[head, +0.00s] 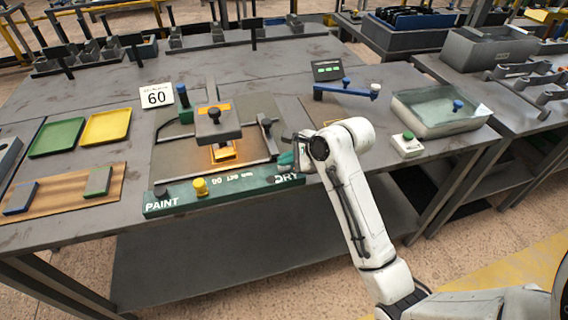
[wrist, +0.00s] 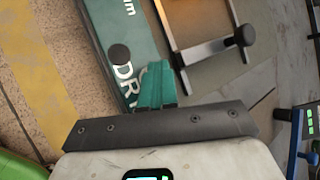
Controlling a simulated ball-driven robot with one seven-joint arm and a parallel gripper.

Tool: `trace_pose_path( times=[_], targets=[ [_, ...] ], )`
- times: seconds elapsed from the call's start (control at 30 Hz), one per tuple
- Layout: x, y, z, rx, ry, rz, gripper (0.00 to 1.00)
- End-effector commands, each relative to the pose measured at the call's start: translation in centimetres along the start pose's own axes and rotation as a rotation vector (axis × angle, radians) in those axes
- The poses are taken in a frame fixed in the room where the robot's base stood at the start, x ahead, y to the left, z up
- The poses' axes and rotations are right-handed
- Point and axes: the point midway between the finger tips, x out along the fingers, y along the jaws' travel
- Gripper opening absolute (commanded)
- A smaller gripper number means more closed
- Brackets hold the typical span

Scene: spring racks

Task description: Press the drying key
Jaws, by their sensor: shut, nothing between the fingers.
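The drying key is a black round knob beside the white word DRY at the right end of a green panel (head: 225,190). The knob (wrist: 119,54) shows clearly in the wrist view, and as a small dark spot in the head view (head: 270,180). My gripper (head: 286,159) is shut and empty, its teal fingers near the DRY end of the panel. In the wrist view the fingers (wrist: 155,84) appear just beside the lettering, to the lower right of the knob and apart from it in the picture. Their height above the panel is hard to tell.
A yellow knob (head: 200,187) and a dark knob (head: 160,191) sit farther left on the panel. Behind it stands a frame with a grey press block (head: 217,124) over a glowing orange piece (head: 223,152). A white box with a green button (head: 407,144) and a clear-walled tub (head: 437,120) are right.

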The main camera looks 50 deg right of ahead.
Motion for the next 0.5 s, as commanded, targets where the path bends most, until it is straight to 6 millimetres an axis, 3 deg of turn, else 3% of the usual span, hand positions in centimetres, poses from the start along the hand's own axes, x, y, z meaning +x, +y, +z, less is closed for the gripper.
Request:
trace_pose_path(
  times=[0.5],
  targets=[
    [-0.6, -0.39, 0.38, 0.003, 0.001, 0.002, 0.0]
  ],
)
